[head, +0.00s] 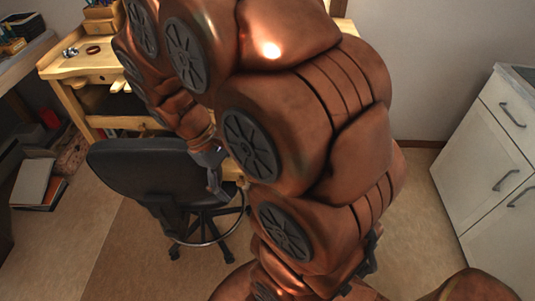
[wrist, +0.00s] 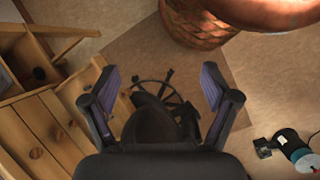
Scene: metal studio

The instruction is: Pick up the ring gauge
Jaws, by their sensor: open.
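A small dark reddish ring (head: 93,49) lies on the wooden workbench at the upper left of the head view. It may be the ring gauge, but it is too small to be sure. A small silvery item (head: 70,52) lies to its left. My gripper (head: 213,178) hangs beside the office chair, lower than the bench top and to the right of the ring. In the wrist view my gripper (wrist: 160,76) is open, with its two fingers wide apart and nothing between them. No ring shows in the wrist view.
The black office chair (head: 150,168) stands before the workbench (head: 100,70); its back (wrist: 165,125) shows below my gripper in the wrist view. White cabinets (head: 478,170) stand at the right. Wooden drawers (wrist: 45,130) are at the wrist view's left. Open floor (head: 120,255) lies in front.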

